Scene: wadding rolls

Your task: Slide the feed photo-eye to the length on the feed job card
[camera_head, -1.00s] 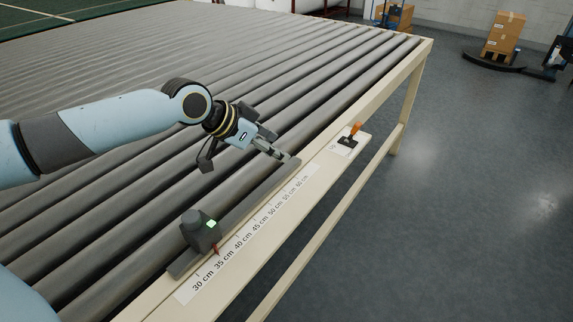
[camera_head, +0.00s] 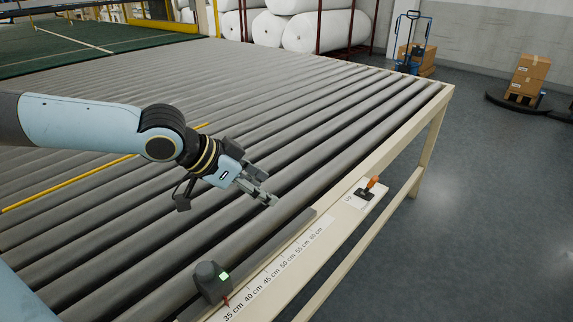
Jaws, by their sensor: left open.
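The feed photo-eye (camera_head: 211,283) is a dark grey block with a green light, near the bottom of the view. It sits on a grey rail (camera_head: 285,240) along the roller table's edge. Its red pointer (camera_head: 226,300) stands close to the 35 cm mark of the white length scale (camera_head: 283,268). My left gripper (camera_head: 270,199) is open and empty above the rollers, beyond the photo-eye and apart from it, near the rail's far end. My right gripper is out of view. No feed job card can be made out.
An orange-handled black clamp or lever (camera_head: 367,189) sits on a white plate on the cream table edge (camera_head: 400,140). Grey rollers (camera_head: 300,130) fill the table. White rolls (camera_head: 317,30) and boxes (camera_head: 530,70) stand far behind.

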